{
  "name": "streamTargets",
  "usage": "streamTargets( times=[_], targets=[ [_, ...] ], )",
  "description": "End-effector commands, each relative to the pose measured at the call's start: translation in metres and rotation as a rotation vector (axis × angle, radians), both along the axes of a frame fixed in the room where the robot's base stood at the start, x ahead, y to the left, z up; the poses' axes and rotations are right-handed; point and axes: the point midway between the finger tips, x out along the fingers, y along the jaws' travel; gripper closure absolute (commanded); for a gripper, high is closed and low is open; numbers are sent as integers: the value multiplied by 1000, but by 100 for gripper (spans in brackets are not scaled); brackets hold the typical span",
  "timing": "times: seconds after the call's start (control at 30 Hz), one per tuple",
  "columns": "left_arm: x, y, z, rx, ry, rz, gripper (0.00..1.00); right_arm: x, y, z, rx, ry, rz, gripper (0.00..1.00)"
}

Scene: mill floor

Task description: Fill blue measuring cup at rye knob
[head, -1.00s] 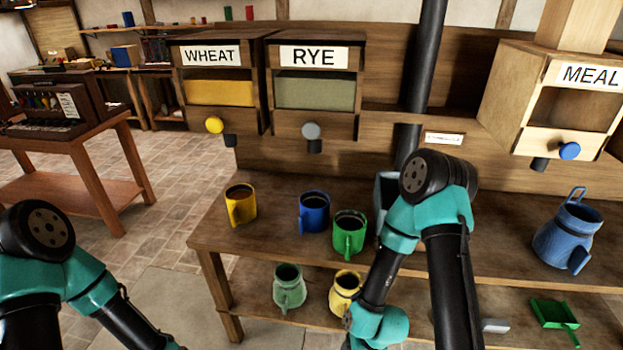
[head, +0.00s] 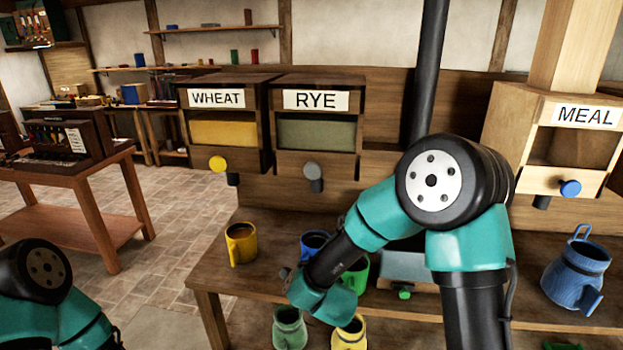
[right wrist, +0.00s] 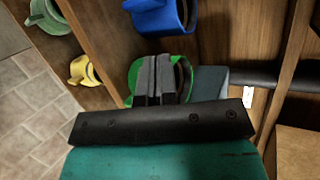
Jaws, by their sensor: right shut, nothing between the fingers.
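The blue measuring cup (head: 313,240) stands on the bench below the rye hopper (head: 316,135), partly hidden by my right arm. The grey rye knob (head: 312,171) sticks out at the hopper's lower front. In the right wrist view the blue cup (right wrist: 172,14) is at the top edge, cut off by the frame. My right gripper (right wrist: 160,62) is shut and empty in that view. Its fingers cover part of a green cup (right wrist: 133,75) and are apart from the blue cup. My left gripper is out of view; only my left arm shows.
A yellow cup (head: 240,244) stands left of the blue one, the green cup (head: 356,275) right of it. A blue jug (head: 576,275) is at the far right. The wheat hopper (head: 222,132) and meal box (head: 578,146) flank the rye. Lower-shelf cups are partly covered.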

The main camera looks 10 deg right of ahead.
Motion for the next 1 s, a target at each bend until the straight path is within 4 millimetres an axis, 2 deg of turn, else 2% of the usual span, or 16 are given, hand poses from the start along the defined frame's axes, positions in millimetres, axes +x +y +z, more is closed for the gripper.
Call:
streamTargets(
  times=[0.03, 0.27, 0.5, 0.6, 0.7, 0.8, 1.0],
  targets=[
    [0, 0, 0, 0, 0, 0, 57, 4, 6, 21, 67, -53, -49, 100],
    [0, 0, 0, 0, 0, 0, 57, 10, 25, 109, 430, -282, -280, 100],
    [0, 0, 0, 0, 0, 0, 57, -5, 40, 195, 852, -508, -467, 100],
    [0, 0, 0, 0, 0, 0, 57, -15, 44, 222, 1004, -580, -523, 100],
    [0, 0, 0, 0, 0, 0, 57, -22, 47, 240, 1114, -629, -561, 100],
    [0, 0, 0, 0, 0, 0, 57, -26, 48, 249, 1174, -654, -581, 100],
    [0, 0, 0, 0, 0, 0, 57, -27, 48, 251, 1193, -663, -588, 100]
  ],
)
